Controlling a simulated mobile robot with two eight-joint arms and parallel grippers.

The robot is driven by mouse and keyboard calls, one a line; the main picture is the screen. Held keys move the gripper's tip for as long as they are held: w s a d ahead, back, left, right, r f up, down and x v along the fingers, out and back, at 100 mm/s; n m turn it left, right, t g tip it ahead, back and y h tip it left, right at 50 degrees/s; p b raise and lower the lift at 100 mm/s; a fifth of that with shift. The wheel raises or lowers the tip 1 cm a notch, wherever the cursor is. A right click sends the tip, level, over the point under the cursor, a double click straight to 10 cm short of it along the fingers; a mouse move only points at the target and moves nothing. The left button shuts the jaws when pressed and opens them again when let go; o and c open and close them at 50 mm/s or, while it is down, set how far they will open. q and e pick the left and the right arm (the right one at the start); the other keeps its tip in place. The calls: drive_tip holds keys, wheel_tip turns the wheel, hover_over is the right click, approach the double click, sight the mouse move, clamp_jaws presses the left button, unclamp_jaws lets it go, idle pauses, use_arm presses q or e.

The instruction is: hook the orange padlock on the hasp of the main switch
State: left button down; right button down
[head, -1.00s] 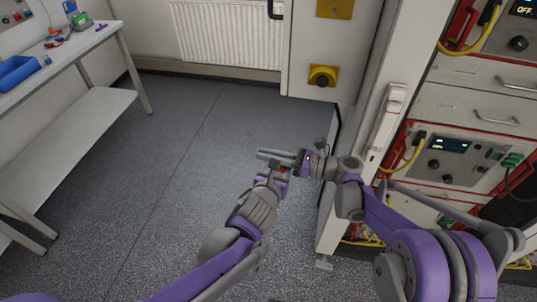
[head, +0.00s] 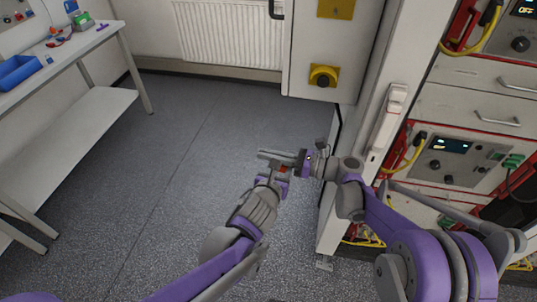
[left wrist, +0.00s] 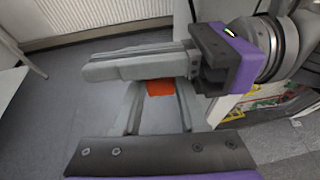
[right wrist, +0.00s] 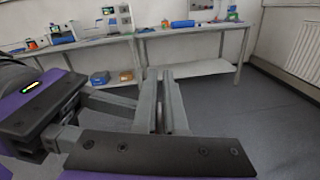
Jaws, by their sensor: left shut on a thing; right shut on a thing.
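The orange padlock (left wrist: 160,88) shows as an orange block between my left gripper's fingers in the left wrist view. In the head view only a small orange patch (head: 284,168) of it shows. My left gripper (head: 279,170) is shut on it. My right gripper (head: 276,155) reaches across from the right, with its fingers just over the padlock, hiding its upper part. It is shut on a thin grey part (right wrist: 159,116), seemingly the shackle. A yellow switch plate with a black knob (head: 323,77), seemingly the main switch, is on the cabinet, apart from both grippers. I cannot make out its hasp.
The white cabinet (head: 305,45) stands ahead, with a rack of instruments (head: 450,155) on the right. A second yellow plate (head: 336,8) is above the switch. A workbench (head: 75,45) with a blue bin (head: 18,72) is at left. The floor (head: 170,170) between is clear.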

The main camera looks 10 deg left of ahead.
idle(0.3)
use_arm(q)
drive_tip(key=shift+c, duration=1.8)
unclamp_jaws()
drive_tip(key=shift+s, duration=0.1)
drive_tip(key=v, duration=1.2)
drive_tip(key=s+a+f+m+g, duration=0.4)
drive_tip(key=s+f+m, duration=0.1)
drive_tip(key=m, duration=1.2)
drive_tip(key=s+a+f+m+g+y, duration=0.1)
drive_tip(key=s+a+f+m+g, duration=0.3)
drive_tip(key=m, duration=1.3)
drive_tip(key=s+f, duration=0.1)
drive_tip(key=s, duration=0.2)
drive_tip(key=shift+s+a+f+m, duration=0.25)
drive_tip(key=shift+a+f+m, duration=0.05)
drive_tip(key=shift+m, duration=0.1)
